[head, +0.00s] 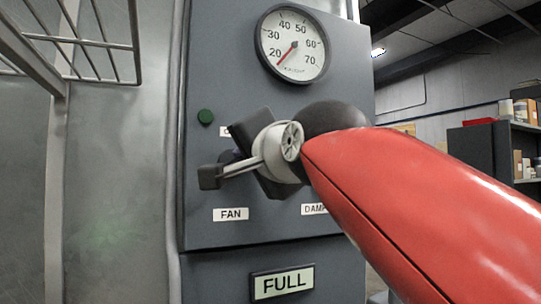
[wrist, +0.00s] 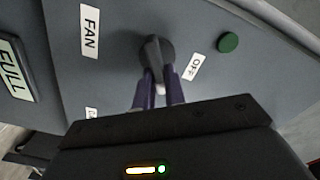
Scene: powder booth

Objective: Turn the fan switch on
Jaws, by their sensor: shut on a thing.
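The fan switch is a dark rotary knob (wrist: 154,52) on the grey control panel, between the white FAN label (wrist: 89,30) and the white OFF label (wrist: 194,67) in the wrist view. My gripper (wrist: 158,76) has its two purple fingers on either side of the knob's handle, shut on it. A small pale tip shows between the fingers. In the head view, my gripper (head: 236,154) and wrist cover the knob, above the FAN label (head: 231,214). I cannot tell exactly which way the knob points.
A round gauge (head: 293,44) sits above, and a green button (head: 205,116) is at the upper left of my gripper. A FULL sign (head: 283,282) is below. A wire rack (head: 90,40) hangs at the left.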

